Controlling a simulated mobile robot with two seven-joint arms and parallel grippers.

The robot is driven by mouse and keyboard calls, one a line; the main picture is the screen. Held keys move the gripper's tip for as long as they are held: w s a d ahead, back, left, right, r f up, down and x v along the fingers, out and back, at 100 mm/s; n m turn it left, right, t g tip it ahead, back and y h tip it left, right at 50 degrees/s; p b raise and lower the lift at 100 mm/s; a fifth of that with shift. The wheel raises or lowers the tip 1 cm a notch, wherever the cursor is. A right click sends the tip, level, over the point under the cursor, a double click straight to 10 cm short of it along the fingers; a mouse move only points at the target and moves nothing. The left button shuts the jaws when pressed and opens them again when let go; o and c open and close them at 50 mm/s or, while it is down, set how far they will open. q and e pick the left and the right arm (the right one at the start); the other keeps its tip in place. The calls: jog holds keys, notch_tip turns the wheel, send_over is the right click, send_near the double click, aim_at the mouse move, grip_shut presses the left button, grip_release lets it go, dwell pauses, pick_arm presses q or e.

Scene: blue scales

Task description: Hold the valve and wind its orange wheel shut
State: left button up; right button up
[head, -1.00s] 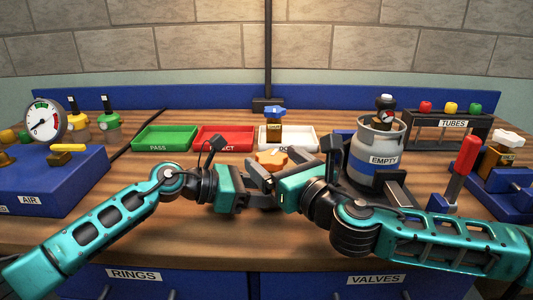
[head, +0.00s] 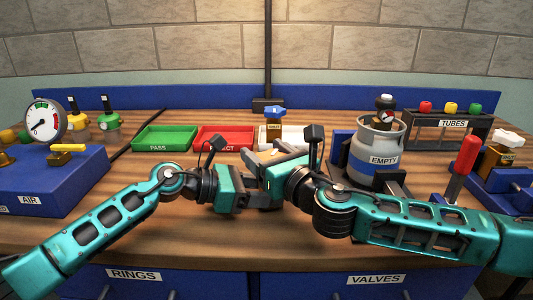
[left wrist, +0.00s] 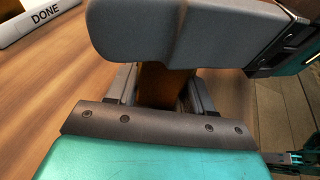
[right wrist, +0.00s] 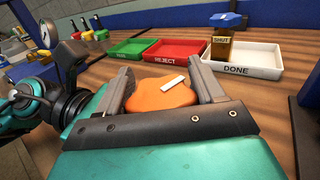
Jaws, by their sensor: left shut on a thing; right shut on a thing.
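The orange wheel (right wrist: 160,98) of the valve shows in the right wrist view, lobed, with a white bar mark on top. My right gripper (right wrist: 166,88) is shut on it, one finger on either side. In the head view the right gripper (head: 268,180) hides most of the wheel. The valve's brown body (left wrist: 160,85) shows in the left wrist view between the fingers of my left gripper (left wrist: 160,98), which is shut on it. In the head view the left gripper (head: 256,198) is just below and left of the right one. The body is hidden there.
A white DONE tray (right wrist: 262,70) holds a brass valve (right wrist: 221,47) with a blue wheel, marked SHUT. A red REJECT tray (head: 224,147) and a green PASS tray (head: 165,148) stand beside it. The EMPTY canister (head: 375,165) stands close right of my grippers.

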jog(key=c, duration=0.4)
jog(key=m+t+h, duration=0.1)
jog(key=h, duration=0.1)
jog(key=m+t+h, duration=0.1)
jog(key=m+h, duration=0.1)
jog(key=h, duration=0.1)
jog(key=shift+d+m, duration=0.15)
jog(key=shift+m, duration=0.15)
jog(key=shift+w+d+m+t+h, duration=0.1)
jog(key=shift+d+m+t+h, duration=0.1)
jog(key=shift+m+h, duration=1.05)
jog(key=shift+d+m+t+h, duration=0.15)
jog(key=shift+m+h, duration=0.5)
jog(key=shift+h, duration=1.1)
jog(key=shift+d+h, duration=0.1)
jog(key=shift+h, duration=0.3)
jog(key=o, duration=1)
